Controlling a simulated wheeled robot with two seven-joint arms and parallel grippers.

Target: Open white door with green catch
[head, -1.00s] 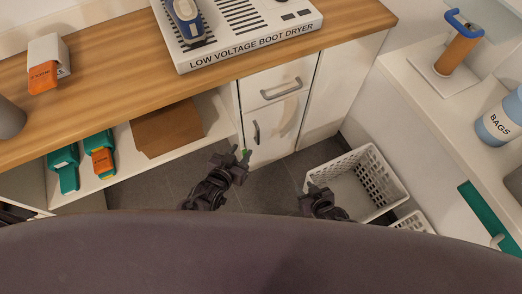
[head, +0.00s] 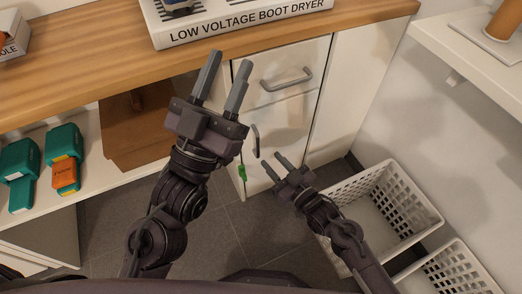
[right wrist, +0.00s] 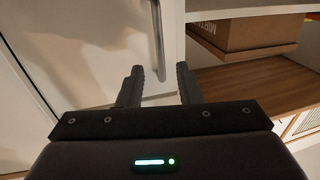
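The white door (head: 288,125) is the cabinet front below a drawer, with a vertical grey handle (head: 256,140). A small green catch (head: 242,173) sits at its lower left edge. The door looks shut. My left gripper (head: 226,62) is open and empty, raised in front of the cabinet's left side and the counter edge. My right gripper (head: 272,159) is open, low in front of the door, just right of and below the handle. In the right wrist view, the handle (right wrist: 157,35) lies ahead, between the open fingers (right wrist: 160,84); I see no contact.
The drawer (head: 275,75) above has its own handle (head: 287,79). A wooden counter (head: 110,60) carries the boot dryer (head: 240,25). An open shelf to the left holds a brown box (head: 135,130) and green-orange items. White baskets (head: 375,205) stand at right.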

